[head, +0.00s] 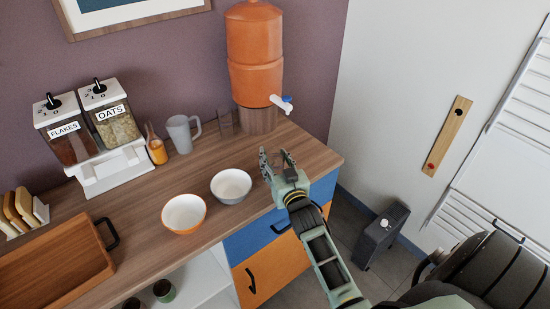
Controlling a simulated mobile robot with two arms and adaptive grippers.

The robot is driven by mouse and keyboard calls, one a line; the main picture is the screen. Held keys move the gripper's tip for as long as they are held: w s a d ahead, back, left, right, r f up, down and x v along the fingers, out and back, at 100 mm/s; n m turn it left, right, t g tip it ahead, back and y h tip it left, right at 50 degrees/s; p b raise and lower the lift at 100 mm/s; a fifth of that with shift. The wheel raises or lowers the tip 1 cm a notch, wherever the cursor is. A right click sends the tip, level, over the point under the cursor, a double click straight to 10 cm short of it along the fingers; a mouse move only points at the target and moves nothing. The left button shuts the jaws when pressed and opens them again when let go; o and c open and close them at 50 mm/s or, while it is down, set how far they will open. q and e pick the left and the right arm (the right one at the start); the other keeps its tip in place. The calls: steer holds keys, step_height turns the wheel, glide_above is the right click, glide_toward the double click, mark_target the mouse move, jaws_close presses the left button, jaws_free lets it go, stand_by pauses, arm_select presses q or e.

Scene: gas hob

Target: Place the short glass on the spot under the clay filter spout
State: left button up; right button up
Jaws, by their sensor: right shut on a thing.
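The orange clay filter (254,50) stands on a round wooden base (257,120) at the back right of the counter. Its blue and white spout (283,103) points right, over the counter near its right end. My right gripper (276,158) is shut on a small clear thing, most likely the short glass, at the counter's front right edge, in front of and below the spout. The glass is hard to make out between the fingers. The counter under the spout looks bare. My left gripper is not in view.
A white bowl (231,186) and an orange-rimmed bowl (184,213) stand left of my right gripper. A grey mug (181,134), a faint clear glass (225,121), an oil bottle (156,147) and cereal dispensers (110,135) line the wall. A wooden tray (55,268) lies front left.

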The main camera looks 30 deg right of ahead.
steer(key=shift+f, duration=0.15)
steer(key=o, duration=1.3)
